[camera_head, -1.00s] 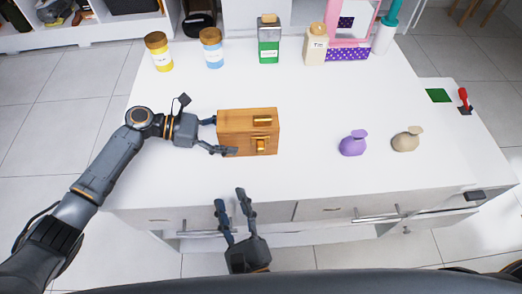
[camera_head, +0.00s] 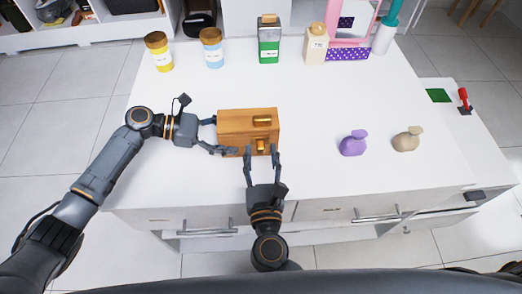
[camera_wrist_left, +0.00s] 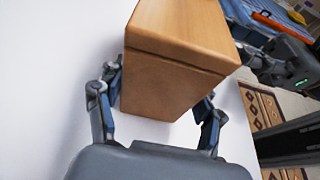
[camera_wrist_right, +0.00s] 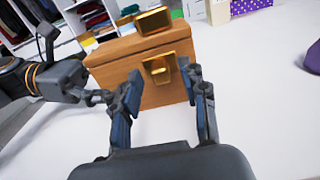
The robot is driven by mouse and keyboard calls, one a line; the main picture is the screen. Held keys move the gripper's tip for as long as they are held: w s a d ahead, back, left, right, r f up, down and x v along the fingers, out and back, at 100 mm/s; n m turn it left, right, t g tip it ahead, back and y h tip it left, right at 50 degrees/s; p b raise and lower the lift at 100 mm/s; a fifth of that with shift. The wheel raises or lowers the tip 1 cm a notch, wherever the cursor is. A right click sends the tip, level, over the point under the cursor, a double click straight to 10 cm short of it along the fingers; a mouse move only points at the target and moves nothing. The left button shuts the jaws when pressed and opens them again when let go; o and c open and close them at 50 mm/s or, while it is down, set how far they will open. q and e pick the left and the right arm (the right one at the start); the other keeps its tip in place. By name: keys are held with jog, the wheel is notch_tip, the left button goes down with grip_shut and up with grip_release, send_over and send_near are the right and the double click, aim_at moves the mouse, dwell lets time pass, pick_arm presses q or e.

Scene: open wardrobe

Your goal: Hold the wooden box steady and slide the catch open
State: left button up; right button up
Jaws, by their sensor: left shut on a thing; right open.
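The wooden box (camera_head: 230,125) stands on the white table, with a gold handle on its lid and a gold catch (camera_head: 261,145) on its front; the catch also shows in the right wrist view (camera_wrist_right: 158,69). My left gripper (camera_head: 218,135) is shut on the box from its left side, one finger at the back and one at the front; the left wrist view shows the box (camera_wrist_left: 165,85) between its fingers. My right gripper (camera_head: 262,152) is open in front of the box, its fingertips either side of the catch. In the right wrist view nothing shows held between them.
A purple pouch-like item (camera_head: 353,143) and a beige one (camera_head: 407,139) stand to the right. The white table (camera_head: 320,110) is clear around the box.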

jog(key=shift+w, duration=0.55)
grip_shut()
jog(key=shift+d, duration=0.1)
jog(key=shift+d, duration=1.75)
grip_release()
jog(key=shift+a, duration=0.1)
jog(key=shift+s, duration=0.1)
